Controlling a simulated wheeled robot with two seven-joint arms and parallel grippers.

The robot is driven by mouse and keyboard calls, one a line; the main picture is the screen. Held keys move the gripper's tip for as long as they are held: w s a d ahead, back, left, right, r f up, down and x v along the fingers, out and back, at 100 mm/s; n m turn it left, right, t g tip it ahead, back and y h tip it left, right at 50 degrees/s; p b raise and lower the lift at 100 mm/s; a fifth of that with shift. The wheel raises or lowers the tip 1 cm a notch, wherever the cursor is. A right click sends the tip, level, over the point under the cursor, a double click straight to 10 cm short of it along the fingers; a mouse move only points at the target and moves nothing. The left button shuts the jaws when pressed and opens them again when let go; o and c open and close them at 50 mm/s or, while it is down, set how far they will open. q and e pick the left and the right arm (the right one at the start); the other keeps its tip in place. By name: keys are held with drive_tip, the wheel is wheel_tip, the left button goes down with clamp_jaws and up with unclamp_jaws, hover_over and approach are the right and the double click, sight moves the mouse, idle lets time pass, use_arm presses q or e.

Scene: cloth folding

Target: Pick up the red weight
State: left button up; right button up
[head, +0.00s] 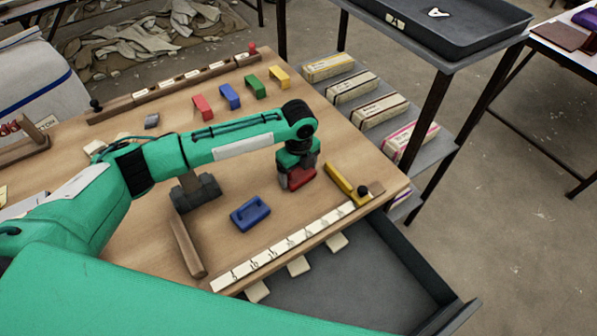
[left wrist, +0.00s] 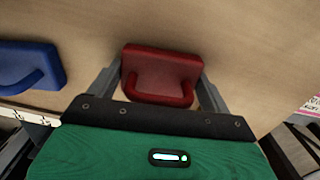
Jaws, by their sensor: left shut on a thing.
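The red weight (head: 301,178) is a block on the wooden table near its right side. It shows from above in the left wrist view (left wrist: 158,62), with a raised red handle on its near side. My left gripper (head: 297,184) points down over it from above. In the left wrist view its two grey fingers (left wrist: 157,88) stand on either side of the weight, shut on it. I cannot tell whether the weight is clear of the tabletop. My right gripper is not in view.
A numbered strip (head: 284,247) runs along the front edge. A dark stand (head: 196,193) is to the left. Several small coloured blocks (head: 230,97) stand at the back.

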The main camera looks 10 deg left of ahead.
use_arm(q)
drive_tip(key=shift+w+r, duration=0.1)
drive_tip(key=shift+r, duration=0.15)
